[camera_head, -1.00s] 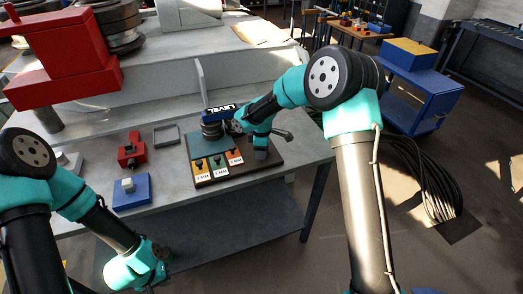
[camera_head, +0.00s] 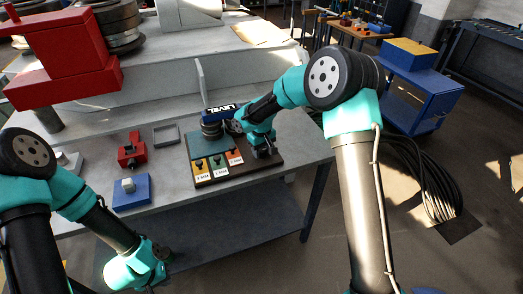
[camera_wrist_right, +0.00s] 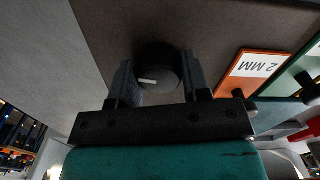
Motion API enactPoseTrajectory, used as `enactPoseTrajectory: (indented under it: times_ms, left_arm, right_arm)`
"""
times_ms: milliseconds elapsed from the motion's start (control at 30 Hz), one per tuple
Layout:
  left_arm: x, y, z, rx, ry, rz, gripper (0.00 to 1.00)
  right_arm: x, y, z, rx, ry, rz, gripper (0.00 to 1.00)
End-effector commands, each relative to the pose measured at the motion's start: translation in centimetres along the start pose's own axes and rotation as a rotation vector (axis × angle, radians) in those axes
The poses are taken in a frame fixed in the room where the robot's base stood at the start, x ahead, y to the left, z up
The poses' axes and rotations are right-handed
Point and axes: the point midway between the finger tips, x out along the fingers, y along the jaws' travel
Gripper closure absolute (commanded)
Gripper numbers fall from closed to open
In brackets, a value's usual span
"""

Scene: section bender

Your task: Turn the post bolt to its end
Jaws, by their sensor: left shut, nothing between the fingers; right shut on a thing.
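The post bolt (camera_wrist_right: 157,72) is a dark round head with a short white mark, seen end-on in the right wrist view. My right gripper (camera_wrist_right: 158,80) is shut on it, one finger on each side. In the head view my right gripper (camera_head: 263,152) is over the right part of the dark brown board (camera_head: 222,178), and the bolt is hidden under it. My left gripper (camera_head: 163,254) is low at the left, in front of the table, away from the board; it is shut and empty.
Yellow, green and orange labelled tiles with dark knobs (camera_head: 217,162) line the board's front. A red fixture (camera_head: 132,152), blue block (camera_head: 132,192) and grey tray (camera_head: 166,135) are left. The table's right edge is close.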

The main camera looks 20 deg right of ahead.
Motion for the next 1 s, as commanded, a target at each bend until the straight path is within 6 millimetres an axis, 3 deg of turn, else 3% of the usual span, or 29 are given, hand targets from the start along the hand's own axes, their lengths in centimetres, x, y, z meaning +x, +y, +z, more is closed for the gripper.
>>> enactPoseTrajectory:
  times_ms: [300, 833, 867, 1000]
  left_arm:
    - [0.00, 0.00, 0.00, 0.000, 0.000, 0.000, 1.00]
    - [0.00, 0.00, 0.00, 0.000, 0.000, 0.000, 1.00]
    - [0.00, 0.00, 0.00, 0.000, 0.000, 0.000, 1.00]
    - [0.00, 0.00, 0.00, 0.000, 0.000, 0.000, 1.00]
  right_arm:
    - [-0.05, 0.01, -0.02, 0.153, 0.001, 0.000, 0.80]
    - [-0.05, 0.01, -0.02, 0.181, 0.001, 0.000, 0.80]
    - [-0.05, 0.01, -0.02, 0.181, 0.001, 0.000, 0.54]
    - [-0.04, 0.01, -0.02, 0.181, 0.001, 0.000, 0.41]
